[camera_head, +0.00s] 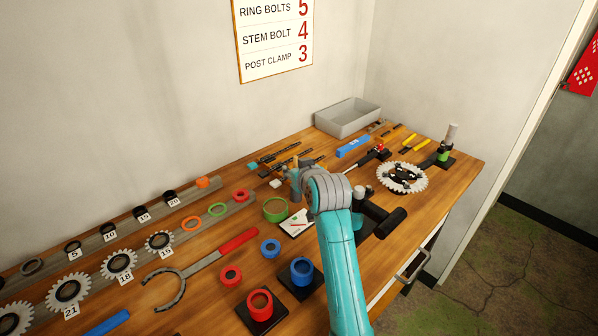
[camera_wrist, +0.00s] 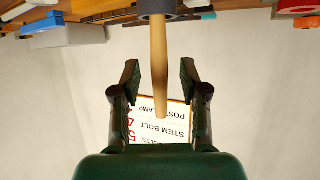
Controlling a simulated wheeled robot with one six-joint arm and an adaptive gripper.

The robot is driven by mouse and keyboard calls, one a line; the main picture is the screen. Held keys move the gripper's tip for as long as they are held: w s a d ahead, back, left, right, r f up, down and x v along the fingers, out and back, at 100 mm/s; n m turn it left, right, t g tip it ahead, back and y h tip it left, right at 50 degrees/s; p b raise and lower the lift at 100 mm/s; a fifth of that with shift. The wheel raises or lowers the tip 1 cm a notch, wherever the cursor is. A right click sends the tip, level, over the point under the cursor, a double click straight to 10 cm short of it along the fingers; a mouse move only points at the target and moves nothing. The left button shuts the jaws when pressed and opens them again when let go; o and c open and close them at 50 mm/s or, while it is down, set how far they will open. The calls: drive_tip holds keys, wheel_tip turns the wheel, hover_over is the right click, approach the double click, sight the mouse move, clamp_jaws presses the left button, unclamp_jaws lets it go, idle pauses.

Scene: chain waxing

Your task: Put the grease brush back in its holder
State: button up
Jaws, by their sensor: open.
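The grease brush's wooden handle (camera_wrist: 158,60) runs between the two fingers of my gripper (camera_wrist: 159,78) in the wrist view. The fingers are open, with a gap on both sides of the handle. The handle's far end meets a dark grey rounded piece (camera_wrist: 160,17), which looks like the holder; the bristles are hidden. In the head view the tan handle (camera_head: 296,162) stands up from a blue-grey cup-like holder (camera_head: 294,182), just left of my grey wrist. How deep the brush sits inside cannot be seen.
A green ring (camera_head: 275,209) and a white card (camera_head: 296,224) lie close by on the wooden bench. Blue and red rings on dark bases stand nearer. A grey bin (camera_head: 347,117) is at the back, and a toothed ring (camera_head: 402,178) lies to the right.

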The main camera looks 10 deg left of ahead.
drive_tip(key=v, duration=1.2)
drive_tip(key=shift+w, duration=0.1)
